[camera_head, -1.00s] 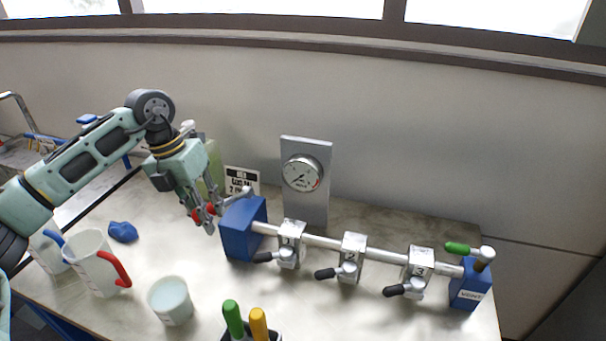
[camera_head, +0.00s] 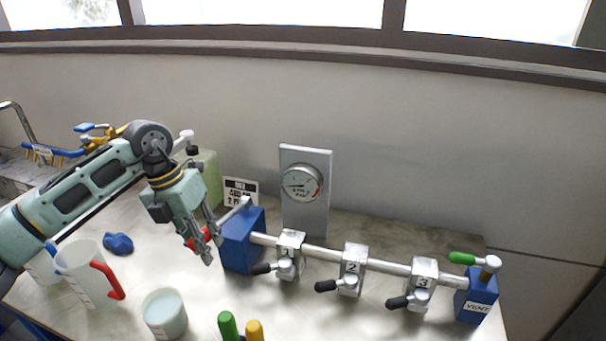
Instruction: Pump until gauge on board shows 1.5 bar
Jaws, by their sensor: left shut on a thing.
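The round white gauge (camera_head: 301,183) sits on an upright grey board (camera_head: 307,224) behind the pipe. Its needle points to the left; the figures are too small to read. The blue pump block (camera_head: 242,241) stands at the left end of the pipe, with a grey lever (camera_head: 236,211) at its top. My left gripper (camera_head: 207,250) is at the left side of the block, shut on the red grip of the pump lever (camera_head: 201,238), which its fingers partly hide. My right gripper is not in view.
The pipe (camera_head: 327,246) carries valves 1 (camera_head: 289,256), 2 (camera_head: 352,270) and 3 (camera_head: 421,284) with black handles. A blue vent block (camera_head: 476,297) with a green handle ends it. Cups, a blue lump (camera_head: 118,243) and green and yellow handles stand at front left.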

